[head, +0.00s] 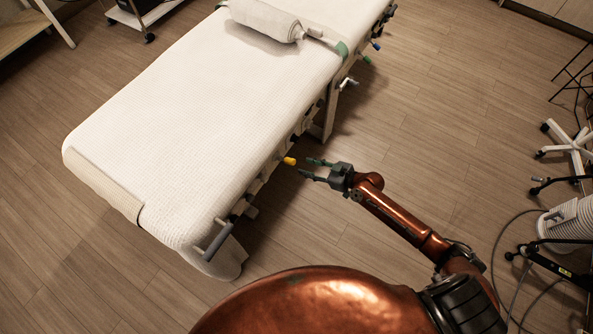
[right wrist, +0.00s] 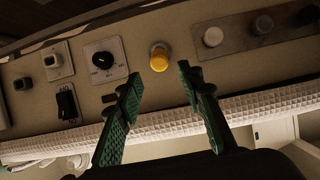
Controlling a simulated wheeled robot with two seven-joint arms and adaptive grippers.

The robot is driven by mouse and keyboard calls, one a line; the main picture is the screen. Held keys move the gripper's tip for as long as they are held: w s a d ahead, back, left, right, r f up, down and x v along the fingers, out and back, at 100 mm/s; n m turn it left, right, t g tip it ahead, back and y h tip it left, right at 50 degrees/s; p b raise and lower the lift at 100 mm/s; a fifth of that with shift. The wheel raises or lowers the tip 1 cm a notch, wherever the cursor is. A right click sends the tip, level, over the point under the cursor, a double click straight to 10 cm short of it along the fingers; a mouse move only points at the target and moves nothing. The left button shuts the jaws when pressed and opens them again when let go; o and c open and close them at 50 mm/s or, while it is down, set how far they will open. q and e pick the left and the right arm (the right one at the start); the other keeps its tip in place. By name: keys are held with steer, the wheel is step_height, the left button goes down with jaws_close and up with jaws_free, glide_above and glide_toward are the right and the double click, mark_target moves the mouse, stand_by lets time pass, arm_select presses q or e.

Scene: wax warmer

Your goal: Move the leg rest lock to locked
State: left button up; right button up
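The treatment bed (head: 190,110) has a row of controls along its side rail. A yellow knob (head: 289,161) sticks out from that side, and it also shows in the right wrist view (right wrist: 159,57). No readable label shows which control is the leg rest lock. My right gripper (head: 305,167) is open and empty, its fingers pointing at the panel just short of the yellow knob. In the right wrist view its two green fingertips (right wrist: 158,77) are spread, with the knob beyond the gap between them. My left gripper is not in view.
The panel also carries a black dial (right wrist: 103,60), a black rocker switch (right wrist: 66,103) and a strip with round knobs (right wrist: 213,37). A grey handle (head: 214,240) sticks out at the bed's near end. A white-legged stool base (head: 570,147) stands at right.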

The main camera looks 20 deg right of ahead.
mark_target(294, 162)
steer(key=shift+b+x, duration=0.35)
steer(key=shift+x, duration=2.65)
steer(key=shift+f, duration=0.1)
steer(key=shift+w+f+b, duration=0.1)
steer(key=shift+w+b, duration=0.1)
steer(key=shift+b, duration=0.2)
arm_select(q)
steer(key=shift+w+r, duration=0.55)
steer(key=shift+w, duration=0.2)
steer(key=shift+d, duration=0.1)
arm_select(e)
steer(key=shift+c, duration=0.5)
